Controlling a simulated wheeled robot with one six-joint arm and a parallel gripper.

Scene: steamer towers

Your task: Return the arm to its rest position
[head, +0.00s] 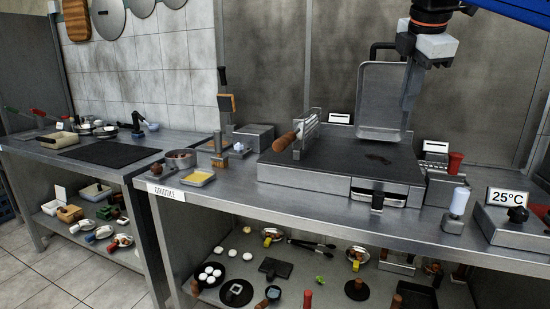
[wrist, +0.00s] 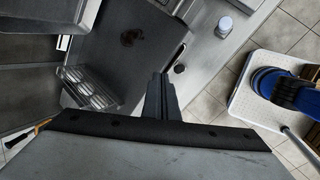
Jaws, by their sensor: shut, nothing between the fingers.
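My gripper (head: 407,105) hangs at the upper right of the head view, above the griddle and beside an upright metal tray. Its fingers are shut with nothing between them. In the wrist view my gripper (wrist: 161,88) points away over the griddle's edge, its dark fingers together. The griddle (head: 345,160) is a dark flat plate on a steel counter, with a dark stain on it. It also shows in the wrist view (wrist: 150,60). The upright tray (head: 382,95) stands at the griddle's back, close to the gripper in the picture; I cannot tell the gap.
A white-capped bottle (head: 457,203) and a 25°C display unit (head: 508,198) are at the counter's right. The lower shelf (head: 330,290) holds plates and tools. Tiled floor (wrist: 290,38) lies beyond the counter edge.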

